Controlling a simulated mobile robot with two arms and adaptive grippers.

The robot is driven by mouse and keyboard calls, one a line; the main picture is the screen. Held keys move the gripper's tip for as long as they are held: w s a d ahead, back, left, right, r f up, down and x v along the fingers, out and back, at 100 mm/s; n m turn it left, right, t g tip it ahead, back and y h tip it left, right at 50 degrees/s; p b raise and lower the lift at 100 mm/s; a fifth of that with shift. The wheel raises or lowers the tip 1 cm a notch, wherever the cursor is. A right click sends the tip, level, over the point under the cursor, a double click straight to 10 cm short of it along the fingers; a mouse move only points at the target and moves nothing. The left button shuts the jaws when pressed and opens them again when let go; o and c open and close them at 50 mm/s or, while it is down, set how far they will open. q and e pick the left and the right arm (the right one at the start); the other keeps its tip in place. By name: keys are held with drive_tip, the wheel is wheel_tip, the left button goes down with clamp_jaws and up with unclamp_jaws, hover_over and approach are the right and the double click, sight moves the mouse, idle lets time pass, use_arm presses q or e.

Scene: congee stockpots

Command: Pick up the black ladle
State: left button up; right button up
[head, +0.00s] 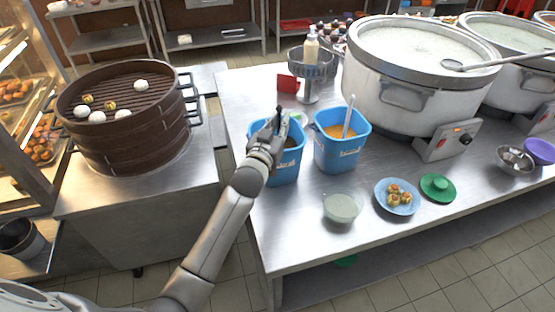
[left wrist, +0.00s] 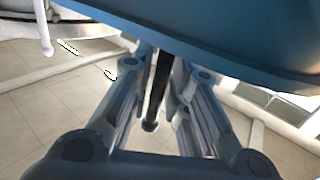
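The black ladle (head: 279,114) stands in the left blue bucket (head: 287,168); only the upper part of its handle shows, and its bowl is hidden. My left gripper (head: 274,133) is at the handle, over the bucket's left rim. In the left wrist view, the black handle (left wrist: 157,92) runs between the two fingers of my left gripper (left wrist: 161,80), with the pads close against it on both sides. The gripper looks shut on the handle. The bucket's blue wall (left wrist: 225,40) fills the top of that view. My right gripper is not in view.
A second blue bucket (head: 342,153) with a pale-handled utensil stands just right. A large white stockpot (head: 395,100) stands behind it. A glass bowl (head: 342,208), a blue plate (head: 382,198) with food and a green lid (head: 438,186) lie in front. A bamboo steamer (head: 130,135) is at left.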

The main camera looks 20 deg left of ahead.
use_arm(q)
clamp_jaws()
drive_tip(key=shift+r, duration=0.1)
wheel_tip(320, 180, up, 10)
drive_tip(key=shift+f, duration=0.25)
wheel_tip(320, 180, up, 12)
drive_tip(key=p, duration=1)
